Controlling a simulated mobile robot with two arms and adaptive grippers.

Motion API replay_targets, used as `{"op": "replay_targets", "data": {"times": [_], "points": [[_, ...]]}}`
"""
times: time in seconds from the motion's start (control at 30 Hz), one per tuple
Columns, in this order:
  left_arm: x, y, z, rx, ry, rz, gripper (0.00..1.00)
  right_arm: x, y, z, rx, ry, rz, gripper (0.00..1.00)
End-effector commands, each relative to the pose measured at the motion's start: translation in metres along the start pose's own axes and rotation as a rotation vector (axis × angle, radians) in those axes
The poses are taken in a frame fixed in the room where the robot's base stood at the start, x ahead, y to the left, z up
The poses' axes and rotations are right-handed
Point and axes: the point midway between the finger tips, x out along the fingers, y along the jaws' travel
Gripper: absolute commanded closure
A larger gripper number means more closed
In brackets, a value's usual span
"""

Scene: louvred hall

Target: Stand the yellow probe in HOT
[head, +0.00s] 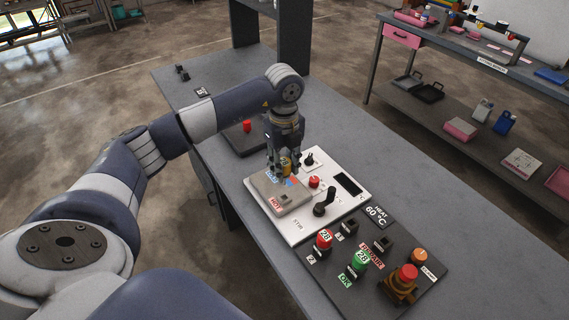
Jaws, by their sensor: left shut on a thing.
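My left gripper (283,166) points down over the grey block (292,199) on the white panel. It is shut on the yellow probe (287,161), of which only a small yellow part shows between the fingers. The probe's lower end is hidden, so I cannot tell whether it touches the block. The red HOT label (277,203) is on the block's near left side. A blue label (271,175) lies at the block's far side, close to the fingers. Any hole by HOT is not clear. My right gripper is not in view.
The white panel (345,208) carries a black lever (325,203), a red button (314,182) and a dark display (347,184). A dark panel (425,278) with several coloured buttons stands nearer. The bench (440,220) is bare to the right.

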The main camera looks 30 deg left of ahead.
Motion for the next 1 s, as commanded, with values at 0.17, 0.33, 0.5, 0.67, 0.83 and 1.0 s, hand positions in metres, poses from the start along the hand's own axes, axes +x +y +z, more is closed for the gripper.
{"op": "replay_targets", "data": {"times": [0.17,0.33,0.5,0.67,0.83,1.0], "points": [[0.027,0.000,0.000,-0.001,0.000,0.000,1.00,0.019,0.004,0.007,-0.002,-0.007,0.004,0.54],[0.045,0.000,0.000,-0.001,-0.001,0.000,1.00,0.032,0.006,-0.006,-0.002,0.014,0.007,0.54],[0.054,0.000,0.000,-0.001,-0.001,0.000,1.00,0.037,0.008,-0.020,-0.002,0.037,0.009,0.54],[0.059,0.000,0.000,-0.002,-0.001,0.000,1.00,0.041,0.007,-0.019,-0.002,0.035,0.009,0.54],[0.062,0.000,0.000,-0.002,-0.001,-0.001,1.00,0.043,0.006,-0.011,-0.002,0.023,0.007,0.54],[0.062,0.000,0.000,-0.002,0.000,-0.001,1.00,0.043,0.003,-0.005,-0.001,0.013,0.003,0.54]]}}
